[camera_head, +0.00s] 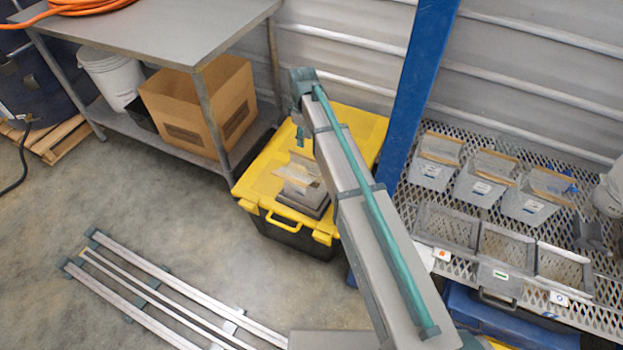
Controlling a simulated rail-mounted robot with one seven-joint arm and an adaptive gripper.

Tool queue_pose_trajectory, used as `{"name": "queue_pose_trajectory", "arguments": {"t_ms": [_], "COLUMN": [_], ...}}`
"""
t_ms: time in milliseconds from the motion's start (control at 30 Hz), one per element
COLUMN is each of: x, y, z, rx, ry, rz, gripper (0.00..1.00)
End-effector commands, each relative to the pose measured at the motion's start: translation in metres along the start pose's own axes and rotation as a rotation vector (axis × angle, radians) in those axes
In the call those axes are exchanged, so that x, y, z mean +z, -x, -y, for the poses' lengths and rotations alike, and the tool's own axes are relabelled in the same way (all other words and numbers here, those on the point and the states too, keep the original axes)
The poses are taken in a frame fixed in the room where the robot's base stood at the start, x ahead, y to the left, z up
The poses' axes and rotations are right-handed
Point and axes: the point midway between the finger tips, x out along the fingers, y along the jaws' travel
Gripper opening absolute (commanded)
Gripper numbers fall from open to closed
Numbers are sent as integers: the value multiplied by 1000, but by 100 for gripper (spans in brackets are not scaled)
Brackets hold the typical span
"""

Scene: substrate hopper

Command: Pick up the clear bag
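A pale, see-through thing that looks like the clear bag (298,172) rests on a grey block-like device (304,194). The device sits on the yellow lid (262,178) of a black tote. My arm reaches in from the lower right and ends above the back of the lid. A small teal part of my gripper (300,136) shows below the arm's end, above and behind the bag in the picture. The arm hides part of the lid on the right. The fingers are too small to tell open from shut, and I see nothing held.
A metal table (165,35) with a cardboard box (200,103) and white bucket (108,78) below stands left. A blue post (415,90) rises close right of the tote. A mesh rack (412,200) holds several clear bins. Metal rails (165,290) lie on the floor.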

Motion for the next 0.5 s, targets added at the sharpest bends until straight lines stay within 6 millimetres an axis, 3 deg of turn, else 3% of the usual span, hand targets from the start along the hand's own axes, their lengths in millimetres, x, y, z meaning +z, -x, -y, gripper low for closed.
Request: {"name": "queue_pose_trajectory", "arguments": {"t_ms": [300, 500], "x": [0, 1], "y": [-43, -54], "z": [0, 1], "rx": [0, 1], "ry": [0, 0], "rz": [1, 1], "gripper": [38, 38]}}
